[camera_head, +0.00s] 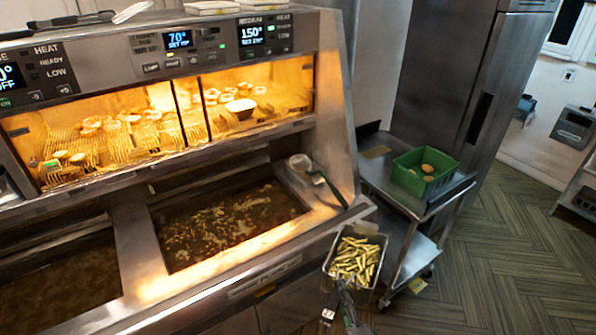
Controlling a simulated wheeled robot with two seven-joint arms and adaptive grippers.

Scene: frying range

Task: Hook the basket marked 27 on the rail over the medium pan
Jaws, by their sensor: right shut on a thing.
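A wire basket (356,262) full of pale fries hangs in front of the fryer, at the lower middle of the view. My right gripper (346,297) is shut on its handle at the bottom edge. A small tag (328,314) shows beside the handle, but its number is too small to read. The pan (225,222) with foaming oil lies left of the basket, below a panel (252,33) that seems to read medium and 150°. The basket is outside this pan, beyond the fryer's front edge. The rail cannot be made out clearly behind the pan. My left gripper is not in view.
Another oil pan (60,285) lies at the lower left. Lit food bays (150,125) are above the pans. A utensil (328,183) lies on the fryer's right ledge. A steel cart (392,188) with a green crate (405,178) stands right of the basket.

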